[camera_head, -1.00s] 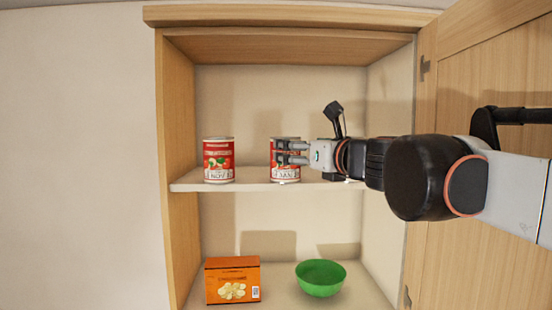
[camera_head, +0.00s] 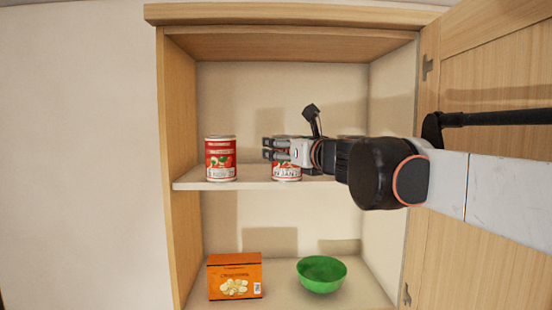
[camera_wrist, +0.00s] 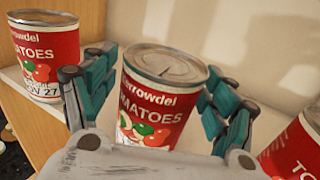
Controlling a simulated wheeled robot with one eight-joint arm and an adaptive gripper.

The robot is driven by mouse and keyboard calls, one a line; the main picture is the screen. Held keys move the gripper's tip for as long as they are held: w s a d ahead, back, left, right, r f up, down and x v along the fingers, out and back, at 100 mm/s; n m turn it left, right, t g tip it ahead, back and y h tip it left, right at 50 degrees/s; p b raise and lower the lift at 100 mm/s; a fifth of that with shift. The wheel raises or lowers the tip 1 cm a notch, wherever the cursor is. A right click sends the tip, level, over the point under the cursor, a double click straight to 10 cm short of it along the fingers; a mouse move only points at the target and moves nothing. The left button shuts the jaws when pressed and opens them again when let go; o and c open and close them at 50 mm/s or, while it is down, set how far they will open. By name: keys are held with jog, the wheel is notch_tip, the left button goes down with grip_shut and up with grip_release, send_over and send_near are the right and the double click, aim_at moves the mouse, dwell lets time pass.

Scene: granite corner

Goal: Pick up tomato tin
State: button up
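Red-and-white tomato tins stand on the upper shelf of the cabinet. One tin (camera_wrist: 157,95) stands upright between the spread fingers of my gripper (camera_wrist: 155,110) in the wrist view; gaps show beside it, so the gripper is open around it. In the head view this tin (camera_head: 287,174) is partly hidden behind my gripper (camera_head: 270,149). A second tomato tin (camera_head: 220,158) stands at the shelf's left end, and it also shows in the wrist view (camera_wrist: 47,57). A third red tin (camera_wrist: 298,150) is cut off at the wrist view's right edge; my arm mostly hides it in the head view.
The shelf (camera_head: 200,186) has bare room between the left and middle tins. Below stand an orange box (camera_head: 235,277) and a green bowl (camera_head: 321,274). The open cabinet door (camera_head: 490,75) is at the right, close to my arm. The cabinet's left wall (camera_head: 181,130) bounds the shelf.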

jog(key=c, duration=1.1)
jog(key=shift+o, duration=0.2)
